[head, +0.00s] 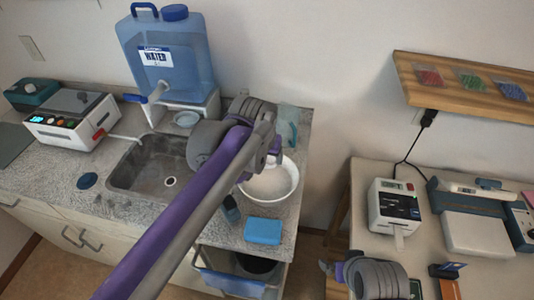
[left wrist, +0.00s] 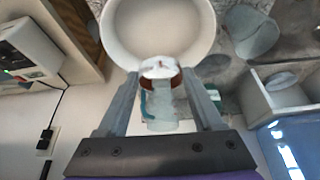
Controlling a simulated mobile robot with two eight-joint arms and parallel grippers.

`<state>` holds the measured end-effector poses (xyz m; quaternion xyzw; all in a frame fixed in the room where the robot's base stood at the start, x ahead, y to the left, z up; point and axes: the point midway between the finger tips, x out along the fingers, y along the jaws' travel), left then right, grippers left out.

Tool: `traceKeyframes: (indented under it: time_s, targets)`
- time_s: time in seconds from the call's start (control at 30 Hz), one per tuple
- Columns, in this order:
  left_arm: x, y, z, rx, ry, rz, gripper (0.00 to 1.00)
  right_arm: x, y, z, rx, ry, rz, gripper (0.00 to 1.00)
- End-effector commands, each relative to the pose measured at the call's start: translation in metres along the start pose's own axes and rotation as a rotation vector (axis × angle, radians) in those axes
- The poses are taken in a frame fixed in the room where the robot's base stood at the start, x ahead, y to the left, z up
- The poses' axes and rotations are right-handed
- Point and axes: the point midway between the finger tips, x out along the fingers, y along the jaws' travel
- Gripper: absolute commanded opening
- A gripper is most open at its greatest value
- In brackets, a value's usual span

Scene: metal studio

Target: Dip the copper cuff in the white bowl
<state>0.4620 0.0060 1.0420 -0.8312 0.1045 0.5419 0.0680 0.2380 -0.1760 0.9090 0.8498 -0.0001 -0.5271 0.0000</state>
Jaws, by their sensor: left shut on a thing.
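The copper cuff (left wrist: 177,79) sits between the fingertips of my left gripper (left wrist: 160,82) in the left wrist view. Its brownish sides show around a pale top. The white bowl (left wrist: 118,35) is just beyond the cuff in that view. Whether the cuff touches the bowl or is over its inside, I cannot tell. In the head view the white bowl (head: 284,187) stands on the counter right of the sink, with pale contents. My left arm covers its left part and hides the cuff and fingers there. Only part of my right arm shows, without its fingers.
The sink (head: 170,180) is left of the bowl, with a blue water jug (head: 185,70) behind it. A blue sponge (head: 262,231) lies in front of the bowl. A translucent container (head: 289,125) stands behind it. A side table (head: 365,178) with devices is at the right.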

Motion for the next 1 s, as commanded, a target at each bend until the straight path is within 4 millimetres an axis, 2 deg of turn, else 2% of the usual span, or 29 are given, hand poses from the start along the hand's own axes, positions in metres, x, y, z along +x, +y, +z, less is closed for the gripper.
traceKeyframes:
  time_s: [0.5,1.0]
  targets:
    - [0.035,0.0,0.016,0.0,-0.001,0.0,0.14,0.026,0.0,0.021,0.0,-0.014,0.0,0.97]
    - [0.067,0.0,0.03,0.0,-0.001,0.0,0.14,0.042,0.0,0.032,0.0,-0.02,0.0,0.97]
